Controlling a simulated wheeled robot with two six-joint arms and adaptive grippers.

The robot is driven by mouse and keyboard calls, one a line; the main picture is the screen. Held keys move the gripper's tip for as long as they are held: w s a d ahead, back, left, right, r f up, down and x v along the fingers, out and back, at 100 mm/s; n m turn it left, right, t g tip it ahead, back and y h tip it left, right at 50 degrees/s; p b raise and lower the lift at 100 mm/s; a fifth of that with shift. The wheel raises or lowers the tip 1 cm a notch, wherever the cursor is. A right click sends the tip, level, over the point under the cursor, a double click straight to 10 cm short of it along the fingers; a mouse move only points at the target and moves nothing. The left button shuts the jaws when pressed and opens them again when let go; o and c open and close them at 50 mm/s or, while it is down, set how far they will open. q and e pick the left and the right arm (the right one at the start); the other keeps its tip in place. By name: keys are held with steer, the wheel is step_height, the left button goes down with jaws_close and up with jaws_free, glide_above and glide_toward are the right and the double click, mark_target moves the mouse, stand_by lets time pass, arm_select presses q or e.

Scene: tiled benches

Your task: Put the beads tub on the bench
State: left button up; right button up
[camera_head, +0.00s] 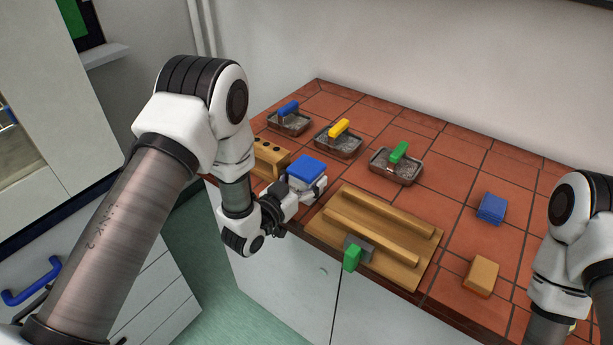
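A small tub with a blue lid (306,166), which I take to be the beads tub, is at the front left of the tiled bench (452,182). My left gripper (308,190) reaches it from the front left and appears closed around its sides. The gripper partly hides the tub's body, and I cannot tell whether its base touches the tiles. My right arm stands at the right edge of the view, and its gripper is out of sight.
A wooden board (408,266) with raised bars and a green-handled tool (352,256) lies right of the tub. A wooden block with holes (268,160) is left. Three metal trays (397,170) stand behind. A blue block (491,208) and a tan block (481,276) lie right.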

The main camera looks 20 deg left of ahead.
arm_select(q)
steer(key=shift+o, duration=1.3)
steer(key=shift+a, duration=0.1)
steer(key=shift+r, duration=0.15)
steer(key=b+v, duration=0.2)
steer(key=v, duration=0.9)
steer(key=s+a+f+n+g+y, duration=0.15)
steer(key=s+f+g, duration=0.3)
steer(key=f, duration=0.45)
steer(key=s+f+g+y, duration=0.2)
steer(key=s+f+g, duration=0.25)
steer(key=f, duration=0.35)
steer(key=s+a+f+n+g+y, duration=0.1)
steer(key=s+f+g, duration=0.3)
steer(key=s, duration=0.5)
steer(key=s+a+f+n+g+y, duration=0.1)
steer(key=s+f+g, duration=0.3)
steer(key=s, duration=0.5)
steer(key=shift+a+f+n+y, duration=0.35)
steer(key=shift+a+f+n, duration=0.05)
steer(key=shift+f+n, duration=0.15)
